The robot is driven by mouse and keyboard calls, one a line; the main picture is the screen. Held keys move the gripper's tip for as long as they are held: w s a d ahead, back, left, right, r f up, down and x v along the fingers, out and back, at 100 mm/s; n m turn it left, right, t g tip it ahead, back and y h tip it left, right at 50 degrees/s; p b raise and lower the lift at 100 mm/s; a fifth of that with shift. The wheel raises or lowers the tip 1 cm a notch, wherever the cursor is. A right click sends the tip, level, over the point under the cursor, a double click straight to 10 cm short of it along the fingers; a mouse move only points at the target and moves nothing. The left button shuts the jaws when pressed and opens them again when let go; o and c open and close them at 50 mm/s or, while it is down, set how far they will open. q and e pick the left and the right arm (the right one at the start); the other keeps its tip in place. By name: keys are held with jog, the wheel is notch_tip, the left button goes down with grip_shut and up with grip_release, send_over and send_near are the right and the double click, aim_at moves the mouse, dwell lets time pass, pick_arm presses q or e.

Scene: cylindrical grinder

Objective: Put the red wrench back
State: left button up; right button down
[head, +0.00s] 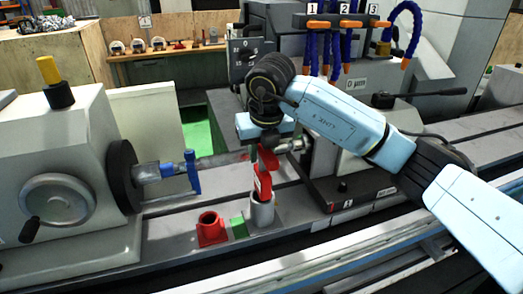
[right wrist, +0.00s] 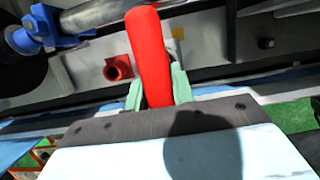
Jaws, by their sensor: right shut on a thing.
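The red wrench (head: 263,183) hangs roughly upright below my right gripper (head: 264,152). Its lower end is at the mouth of a grey cylindrical holder (head: 262,214); I cannot tell how far inside it is. In the right wrist view the red wrench (right wrist: 148,50) shows as a long red bar between the pale green fingers of my right gripper (right wrist: 158,92), which is shut on it. A red holder (head: 211,230) stands left of the grey one and also shows in the right wrist view (right wrist: 118,68). My left gripper is not in view.
A small green block (head: 238,228) sits between the two holders. The grinder's headstock (head: 60,170) with a handwheel and a blue clamp (head: 192,172) are at the left. Blue coolant hoses (head: 345,45) hang above the right arm. The bed left of the red holder is clear.

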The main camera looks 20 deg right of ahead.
jog(key=c, duration=1.2)
grip_release()
jog(key=v, duration=1.2)
jog(key=shift+r, duration=0.15)
